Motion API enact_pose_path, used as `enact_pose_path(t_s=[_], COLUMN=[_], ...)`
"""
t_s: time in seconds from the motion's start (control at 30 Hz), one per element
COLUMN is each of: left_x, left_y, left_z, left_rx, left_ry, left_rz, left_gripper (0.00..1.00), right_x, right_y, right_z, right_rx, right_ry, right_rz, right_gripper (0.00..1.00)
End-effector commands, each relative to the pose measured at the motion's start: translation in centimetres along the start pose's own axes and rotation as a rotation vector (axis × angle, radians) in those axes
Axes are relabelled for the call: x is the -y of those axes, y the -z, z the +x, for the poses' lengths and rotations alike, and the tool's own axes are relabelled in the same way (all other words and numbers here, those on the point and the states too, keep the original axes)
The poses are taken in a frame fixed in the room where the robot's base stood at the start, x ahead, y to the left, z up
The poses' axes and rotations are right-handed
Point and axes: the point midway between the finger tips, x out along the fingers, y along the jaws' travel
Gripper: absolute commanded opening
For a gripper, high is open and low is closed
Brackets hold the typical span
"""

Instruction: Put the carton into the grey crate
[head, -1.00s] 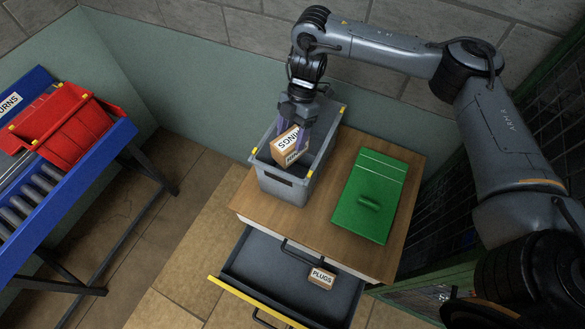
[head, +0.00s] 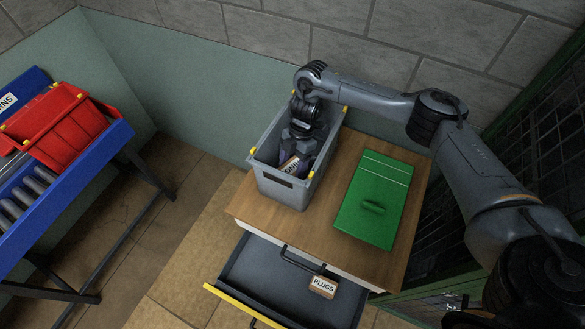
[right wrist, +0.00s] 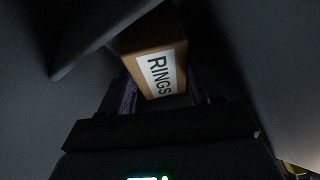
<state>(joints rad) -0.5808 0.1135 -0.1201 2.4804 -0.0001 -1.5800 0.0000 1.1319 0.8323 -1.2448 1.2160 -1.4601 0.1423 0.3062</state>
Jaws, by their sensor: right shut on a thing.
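The carton is a small brown box with a white label reading RINGS. In the head view the carton (head: 289,166) is down inside the grey crate (head: 283,190), below its rim. The crate stands on the wooden top of a cabinet. My right gripper (head: 296,158) reaches down into the crate and is shut on the carton. In the right wrist view the carton (right wrist: 154,62) sits between the fingers, with dark crate walls around it. I cannot tell whether it touches the crate floor. My left gripper is not in view.
A green lid (head: 373,195) with a handle lies on the wooden top (head: 318,220) right of the crate. Below, an open drawer (head: 270,275) holds a carton labelled PLUGS (head: 322,287). A red bin (head: 65,128) sits on a blue roller stand (head: 60,190) at left.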

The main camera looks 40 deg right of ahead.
Motion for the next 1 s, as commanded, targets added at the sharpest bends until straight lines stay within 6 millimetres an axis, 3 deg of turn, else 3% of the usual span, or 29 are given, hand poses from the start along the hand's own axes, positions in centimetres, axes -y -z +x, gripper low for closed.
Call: enact_pose_path(t_s=[0.13,0.5,0.53,0.6,0.7,1.0], left_x=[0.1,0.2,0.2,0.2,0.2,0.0], left_y=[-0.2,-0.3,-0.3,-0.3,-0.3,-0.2], left_z=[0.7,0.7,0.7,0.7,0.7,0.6], left_rx=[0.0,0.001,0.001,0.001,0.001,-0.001], left_ry=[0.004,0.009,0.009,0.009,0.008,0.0], left_rz=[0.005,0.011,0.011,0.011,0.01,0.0], left_gripper=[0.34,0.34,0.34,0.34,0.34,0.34], right_x=[-0.2,-0.3,-0.3,-0.3,-0.3,-0.3], right_y=[-0.7,-0.8,-0.9,-0.9,-0.8,-0.8], right_z=[1.9,2.1,2.1,2.1,2.1,1.9], right_rx=[-0.002,-0.001,-0.001,-0.001,-0.001,0.0], right_ry=[0.0,-0.001,0.0,0.0,0.0,0.0], right_rz=[0.001,0.0,0.0,0.0,0.0,0.0], right_gripper=[0.21,0.21,0.68,0.78,0.9,0.9])
